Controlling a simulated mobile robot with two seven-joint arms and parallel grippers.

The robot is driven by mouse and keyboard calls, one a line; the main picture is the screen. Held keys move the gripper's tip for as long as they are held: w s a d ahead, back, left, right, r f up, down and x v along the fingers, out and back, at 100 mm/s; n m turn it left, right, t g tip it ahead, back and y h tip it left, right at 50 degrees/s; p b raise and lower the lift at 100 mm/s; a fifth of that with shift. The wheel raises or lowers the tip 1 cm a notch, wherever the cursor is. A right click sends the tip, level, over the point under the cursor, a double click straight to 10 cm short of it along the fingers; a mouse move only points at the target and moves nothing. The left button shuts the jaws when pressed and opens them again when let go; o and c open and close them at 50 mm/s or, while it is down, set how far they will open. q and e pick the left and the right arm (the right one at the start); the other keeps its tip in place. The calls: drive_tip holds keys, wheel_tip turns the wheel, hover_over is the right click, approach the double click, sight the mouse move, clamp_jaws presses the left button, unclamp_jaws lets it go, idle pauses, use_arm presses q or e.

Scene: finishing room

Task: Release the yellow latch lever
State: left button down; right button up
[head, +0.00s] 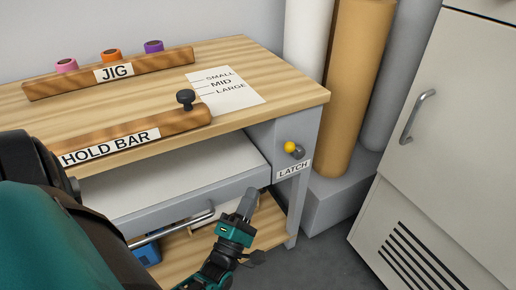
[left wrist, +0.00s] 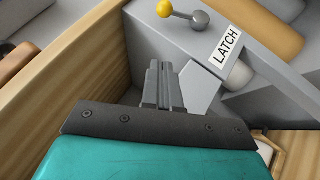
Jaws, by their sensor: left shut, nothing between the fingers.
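The yellow latch lever (head: 290,146) is on the grey end face of the workbench, above the LATCH label (head: 292,169). Its yellow ball points left from a dark grey pivot. In the left wrist view the lever (left wrist: 164,9) shows at the top, ball at left, with the LATCH label (left wrist: 227,46) below right. My left gripper (head: 249,195) is shut and empty, below and left of the lever, apart from it. Its closed fingers also show in the left wrist view (left wrist: 160,68). My right gripper is not in view.
A grey drawer (head: 165,208) with a bar handle (head: 175,228) is under the benchtop (head: 292,93), close to my gripper. The HOLD BAR (head: 172,125) and JIG (head: 160,66) lie on top. Rolls (head: 357,80) and a white cabinet (head: 455,130) stand right.

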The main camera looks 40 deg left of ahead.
sight(294, 150)
use_arm(q)
drive_tip(key=shift+w+r+b, duration=0.15)
drive_tip(key=shift+w+r, duration=0.7)
drive_tip(key=shift+w, duration=0.85)
drive_tip(key=shift+w+r+b, duration=0.2)
drive_tip(key=shift+w+r, duration=0.7)
drive_tip(key=shift+w, duration=0.8)
drive_tip(key=shift+w+r+b, duration=0.15)
drive_tip(key=shift+w+r, duration=0.7)
drive_tip(key=shift+w, duration=0.85)
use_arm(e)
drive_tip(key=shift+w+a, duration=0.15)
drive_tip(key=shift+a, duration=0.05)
